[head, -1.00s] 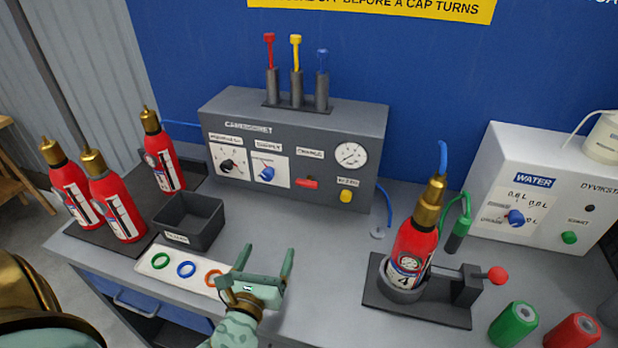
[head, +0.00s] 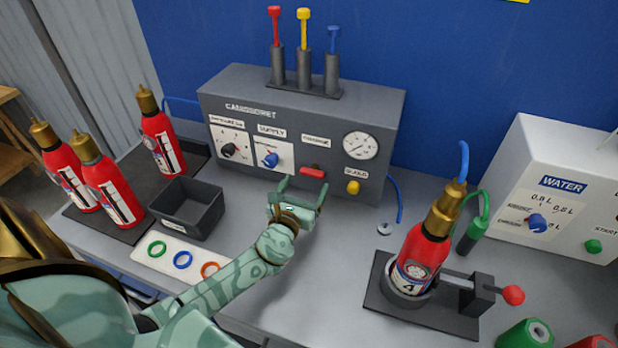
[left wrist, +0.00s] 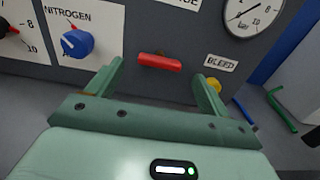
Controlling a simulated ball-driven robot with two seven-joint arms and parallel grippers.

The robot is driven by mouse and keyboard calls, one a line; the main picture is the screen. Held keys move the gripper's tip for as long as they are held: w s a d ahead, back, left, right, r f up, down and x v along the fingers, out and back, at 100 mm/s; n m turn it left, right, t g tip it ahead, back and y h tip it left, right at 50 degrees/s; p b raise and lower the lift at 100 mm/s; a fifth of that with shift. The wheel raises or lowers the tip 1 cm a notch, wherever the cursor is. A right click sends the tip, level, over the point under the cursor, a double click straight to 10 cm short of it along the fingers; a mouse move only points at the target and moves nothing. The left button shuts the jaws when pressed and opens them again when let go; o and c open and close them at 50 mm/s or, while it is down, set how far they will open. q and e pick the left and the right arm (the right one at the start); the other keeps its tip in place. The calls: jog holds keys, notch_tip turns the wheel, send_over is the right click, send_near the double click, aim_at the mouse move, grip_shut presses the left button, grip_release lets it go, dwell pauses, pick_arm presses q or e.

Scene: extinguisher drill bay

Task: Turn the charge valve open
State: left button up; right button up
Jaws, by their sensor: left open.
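The charge valve is a red bar handle (head: 313,172) on the front of the grey charging cabinet (head: 240,109), under the charge label. It lies about level, and it also shows in the left wrist view (left wrist: 160,62). My left gripper (head: 299,187) is open and empty, in front of the cabinet and just below the red handle. In the left wrist view (left wrist: 159,75) the handle is beyond and between the two fingertips, seemingly apart from them. My right gripper is not in view.
A yellow bleed knob (head: 352,188) and a round gauge (head: 360,146) are right of the handle; a blue supply knob (head: 271,159) is left. A red extinguisher (head: 420,255) stands in a clamp at right. A grey bin (head: 187,208) and coloured rings (head: 183,260) lie at left.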

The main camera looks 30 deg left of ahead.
aim_at(310, 175)
pick_arm(q)
jog(key=x, duration=0.3)
jog(key=shift+w, duration=0.3)
jog(key=shift+c, duration=0.3)
jog(key=c, duration=0.9)
jog(key=shift+c, duration=0.2)
